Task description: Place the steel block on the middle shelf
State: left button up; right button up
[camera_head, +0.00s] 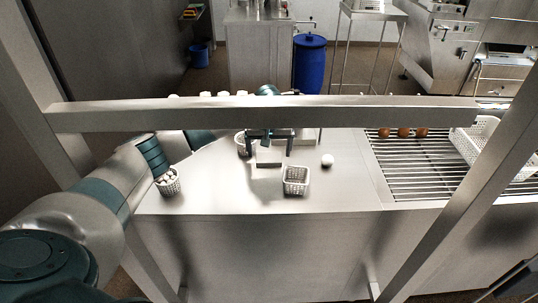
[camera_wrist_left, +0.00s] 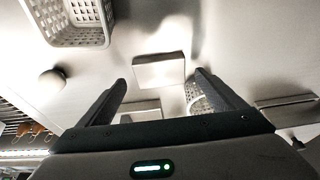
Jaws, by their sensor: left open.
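A steel block (camera_head: 269,157) lies on the steel table (camera_head: 220,190), just beyond the fingertips of my left gripper (camera_head: 269,147). In the left wrist view the block (camera_wrist_left: 158,71) shows as a pale flat-topped box ahead of the open fingers (camera_wrist_left: 160,84), with a gap between it and them. My left gripper is open and empty. I cannot tell which surface is the middle shelf. My right gripper is not in view.
A white perforated basket (camera_head: 295,182) stands right of the block. A small basket of white balls (camera_head: 168,182) is at left; a white ball (camera_head: 327,160) lies right. A steel bar (camera_head: 260,114) crosses above the table. A wire rack (camera_head: 420,165) holds brown round things (camera_head: 403,132).

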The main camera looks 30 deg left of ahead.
pick_arm(q)
jog(key=b+v, duration=0.1)
jog(key=v, duration=0.8)
jog(key=shift+r+b, duration=0.25)
jog(key=shift+b, duration=0.15)
jog(key=shift+o, duration=0.4)
